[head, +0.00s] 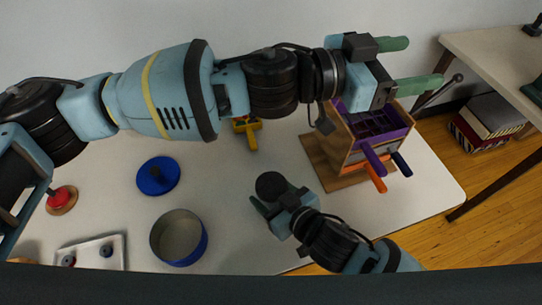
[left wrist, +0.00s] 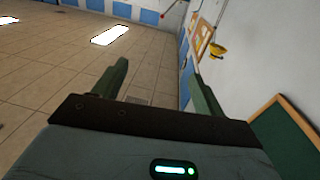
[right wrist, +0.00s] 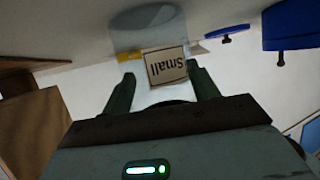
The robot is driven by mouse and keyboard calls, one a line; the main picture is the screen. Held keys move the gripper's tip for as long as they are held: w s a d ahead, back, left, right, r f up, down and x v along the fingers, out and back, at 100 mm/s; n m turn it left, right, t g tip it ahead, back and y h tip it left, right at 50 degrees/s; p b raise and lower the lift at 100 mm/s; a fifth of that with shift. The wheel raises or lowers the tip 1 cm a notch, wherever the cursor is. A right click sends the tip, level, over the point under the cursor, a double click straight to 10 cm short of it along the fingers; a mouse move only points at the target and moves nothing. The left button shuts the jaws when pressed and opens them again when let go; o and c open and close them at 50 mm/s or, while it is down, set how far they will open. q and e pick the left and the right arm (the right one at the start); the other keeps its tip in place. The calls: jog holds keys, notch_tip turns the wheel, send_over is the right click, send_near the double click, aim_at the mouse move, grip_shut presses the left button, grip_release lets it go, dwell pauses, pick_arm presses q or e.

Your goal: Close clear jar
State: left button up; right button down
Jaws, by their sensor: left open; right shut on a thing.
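The jar's top is mostly hidden by the gripper. My left gripper (head: 400,64) is open and empty, high above the wooden organizer; it also shows in the left wrist view (left wrist: 158,80).
A wooden organizer (head: 328,170) with purple trays and coloured handles stands right of the jar. A yellow tool (head: 248,130) lies behind. A blue knobbed lid (head: 158,175), a blue pot (head: 204,245), a red-knobbed piece (head: 61,200) and a tray (head: 85,257) lie left. Table between is clear.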

pick_arm(q)
jog(key=w+a+f+n+t+y, duration=0.2)
jog(key=w+f+n+t+y, duration=0.25)
jog(key=n, duration=0.25)
jog(key=n+g+y, duration=0.8)
jog(key=y, duration=0.6)
send_over(271, 185)
notch_tip(271, 185, down, 14)
jog(key=shift+r, duration=0.1)
jog(key=shift+f, duration=4.05)
